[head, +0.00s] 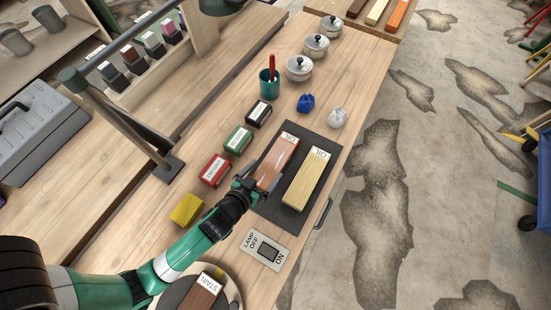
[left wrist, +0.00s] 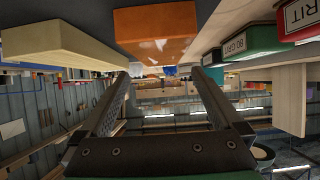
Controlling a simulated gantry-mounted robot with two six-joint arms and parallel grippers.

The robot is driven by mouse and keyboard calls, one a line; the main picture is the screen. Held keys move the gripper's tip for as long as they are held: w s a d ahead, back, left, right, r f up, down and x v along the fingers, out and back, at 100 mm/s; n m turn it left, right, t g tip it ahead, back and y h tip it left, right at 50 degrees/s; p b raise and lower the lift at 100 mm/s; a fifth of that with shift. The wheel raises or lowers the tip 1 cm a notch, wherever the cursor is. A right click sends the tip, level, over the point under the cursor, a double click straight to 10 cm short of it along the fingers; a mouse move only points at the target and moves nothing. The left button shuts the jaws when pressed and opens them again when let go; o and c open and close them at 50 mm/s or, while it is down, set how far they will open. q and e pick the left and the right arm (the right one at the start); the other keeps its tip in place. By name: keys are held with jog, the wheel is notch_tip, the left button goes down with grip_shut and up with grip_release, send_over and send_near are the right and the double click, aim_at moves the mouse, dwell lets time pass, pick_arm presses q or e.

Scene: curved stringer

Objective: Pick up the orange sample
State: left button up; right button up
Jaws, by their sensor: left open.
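A reddish-orange wood block (head: 277,163) with a white OIL label lies on a dark mat (head: 308,212). It looks bright orange in the left wrist view (left wrist: 155,40), at the top centre. A pale yellow wood block (head: 306,180), also labelled OIL, lies beside it on the mat and shows in the left wrist view (left wrist: 58,45). My left gripper (head: 249,182) is at the near end of the reddish-orange block. In the left wrist view its two fingers (left wrist: 160,82) are spread with nothing between them. My right gripper is not in view.
Red (head: 214,170), green (head: 238,140) and black (head: 259,113) grit blocks and a yellow block (head: 187,208) line the left. A lamp switch (head: 265,250) and a STAIN-labelled block (head: 202,297) are nearer. Another orange strip (head: 397,15) lies far right.

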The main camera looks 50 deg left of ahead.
aim_at(275, 160)
pick_arm(q)
jog(key=x, duration=0.3)
jog(key=shift+w+a+f+b, duration=0.1)
jog(key=shift+w+b, duration=0.1)
jog(key=shift+b, duration=0.1)
jog(key=shift+w+a+f, duration=0.1)
jog(key=shift+w+f, duration=0.15)
jog(key=shift+f, duration=0.05)
jog(key=b+x, duration=0.2)
jog(key=x, duration=0.2)
jog(key=shift+w+f, duration=0.1)
jog(key=shift+w, duration=0.1)
jog(key=c, duration=1.4)
